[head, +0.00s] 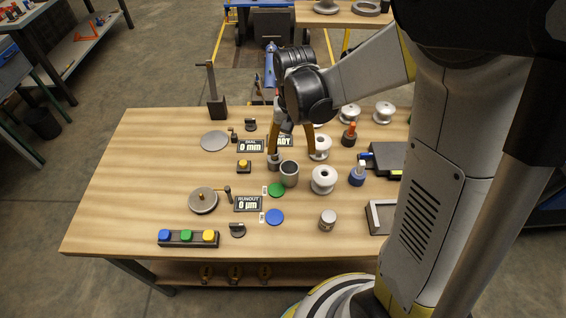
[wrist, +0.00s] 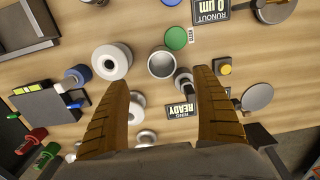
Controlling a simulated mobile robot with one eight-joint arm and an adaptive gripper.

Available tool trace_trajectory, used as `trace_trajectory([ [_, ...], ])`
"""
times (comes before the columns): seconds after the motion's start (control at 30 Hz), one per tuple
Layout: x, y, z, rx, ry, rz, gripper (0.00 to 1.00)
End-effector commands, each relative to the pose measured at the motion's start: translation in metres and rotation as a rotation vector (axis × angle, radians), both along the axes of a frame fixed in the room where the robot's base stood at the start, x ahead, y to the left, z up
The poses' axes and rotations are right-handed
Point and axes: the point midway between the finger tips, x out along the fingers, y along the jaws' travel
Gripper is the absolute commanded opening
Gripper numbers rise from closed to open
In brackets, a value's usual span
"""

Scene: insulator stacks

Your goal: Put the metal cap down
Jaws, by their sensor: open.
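A grey, hollow metal cylinder, which looks like the metal cap (head: 289,175), stands upright on the wooden table (head: 130,180), its dark opening facing up. In the wrist view the metal cap (wrist: 161,64) shows just beyond the fingertips, between their lines. My gripper (head: 291,153) is above the table, with its two orange-brown fingers spread wide. In the wrist view my gripper (wrist: 162,82) has nothing between its fingers at their height. A small dark metal post (wrist: 183,79) stands beside the cap. I cannot tell whether the two touch.
White spool-shaped insulators (head: 323,180) stand right of the cap. A green disc (head: 276,190) and a blue disc (head: 275,217) lie in front. A READY sign (wrist: 182,111) and a RUNOUT display (head: 248,204) are close by. A button bar (head: 188,238) lies front left. The left table edge is clear.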

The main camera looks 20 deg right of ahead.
Motion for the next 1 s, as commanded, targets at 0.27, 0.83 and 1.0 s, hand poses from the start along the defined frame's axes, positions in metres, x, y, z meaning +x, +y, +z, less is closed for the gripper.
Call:
trace_trajectory([
  [0.27, 0.000, 0.000, -0.041, -0.001, -0.002, 0.001, 0.78],
  [0.83, -0.001, 0.004, -0.095, 0.000, -0.002, 0.001, 0.78],
  [1.0, -0.001, 0.004, -0.094, 0.000, -0.002, 0.001, 0.63],
])
